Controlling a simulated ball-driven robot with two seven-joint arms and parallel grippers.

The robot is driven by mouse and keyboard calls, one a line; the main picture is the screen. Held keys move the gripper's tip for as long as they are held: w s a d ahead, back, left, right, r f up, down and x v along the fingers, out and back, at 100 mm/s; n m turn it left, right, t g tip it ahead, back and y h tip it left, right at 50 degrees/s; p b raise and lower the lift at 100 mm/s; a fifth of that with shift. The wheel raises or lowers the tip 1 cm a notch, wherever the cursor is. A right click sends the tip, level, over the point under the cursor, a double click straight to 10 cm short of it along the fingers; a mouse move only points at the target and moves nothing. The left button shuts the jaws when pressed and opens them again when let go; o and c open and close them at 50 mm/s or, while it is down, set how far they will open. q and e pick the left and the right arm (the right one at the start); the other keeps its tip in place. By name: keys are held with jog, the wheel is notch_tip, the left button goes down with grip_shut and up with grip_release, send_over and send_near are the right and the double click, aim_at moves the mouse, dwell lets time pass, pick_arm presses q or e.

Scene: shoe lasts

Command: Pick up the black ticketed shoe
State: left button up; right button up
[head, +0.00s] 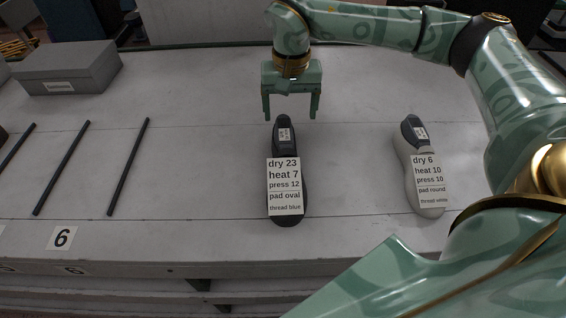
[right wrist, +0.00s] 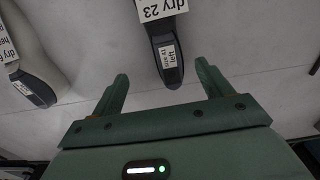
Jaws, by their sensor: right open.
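The black shoe (head: 288,142) lies on the grey table in the middle of the head view, with a white ticket (head: 284,187) reading "dry 23, heat 7, press 12, pad oval, thread blue". My right gripper (head: 291,114) is open and empty at the far, narrow end of the black shoe, its fingers pointing down. In the right wrist view the black shoe's end (right wrist: 167,62) shows ahead of the open fingers (right wrist: 163,84), roughly between them, and the ticket's edge shows at the top. I cannot tell the exact height gap. My left gripper is not in view.
A white-grey shoe with a dark end (head: 413,130) and its own ticket lies to the right; it also shows in the right wrist view (right wrist: 36,84). Several black rods (head: 62,168) lie at left. A grey box (head: 68,68) stands at the back left. The table between rods and black shoe is clear.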

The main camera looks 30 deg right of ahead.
aim_at(285, 148)
notch_tip(285, 148, down, 7)
jog(key=shift+w+b, duration=0.1)
jog(key=shift+b, duration=0.5)
jog(key=f, duration=0.2)
jog(key=f+b, duration=0.1)
jog(key=a+f, duration=0.1)
jog(key=f, duration=0.1)
jog(key=shift+f, duration=0.3)
jog(key=shift+r, duration=0.15)
jog(key=c, duration=1.6)
jog(key=shift+c, duration=0.2)
